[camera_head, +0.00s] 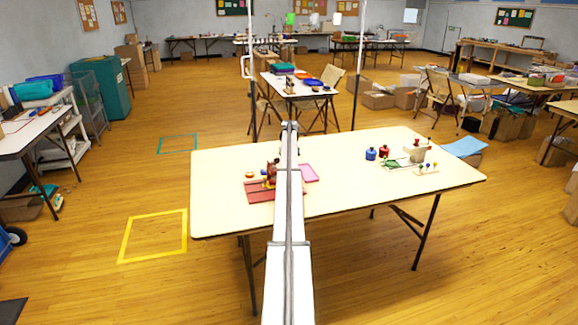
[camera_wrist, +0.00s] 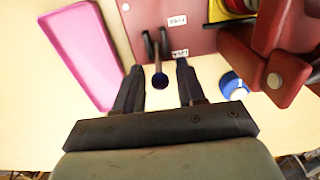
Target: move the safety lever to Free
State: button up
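The label text is too small to read surely, so I cannot tell the lever's setting. My gripper (camera_wrist: 158,82) is open, with a dark finger either side of the knob and a gap on both sides. In the head view the red machine (camera_head: 270,172) stands on its red base (camera_head: 258,194) on the table; my arm hides the gripper and lever there.
A pink tray (camera_wrist: 75,50) lies left of the fingers in the wrist view. Red machine parts (camera_wrist: 285,75) stand close on the right, by a blue and white round thing (camera_wrist: 232,85). Jars (camera_head: 371,153) and other items sit farther right on the cream table (camera_head: 225,215).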

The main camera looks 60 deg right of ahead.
jog(key=shift+c, duration=0.4)
jog(key=c, duration=0.6)
jog(key=shift+s+a+r, duration=0.2)
jog(key=shift+s+a, duration=0.35)
jog(key=shift+a, duration=0.05)
jog(key=shift+s+a, duration=0.55)
jog(key=shift+s, duration=0.1)
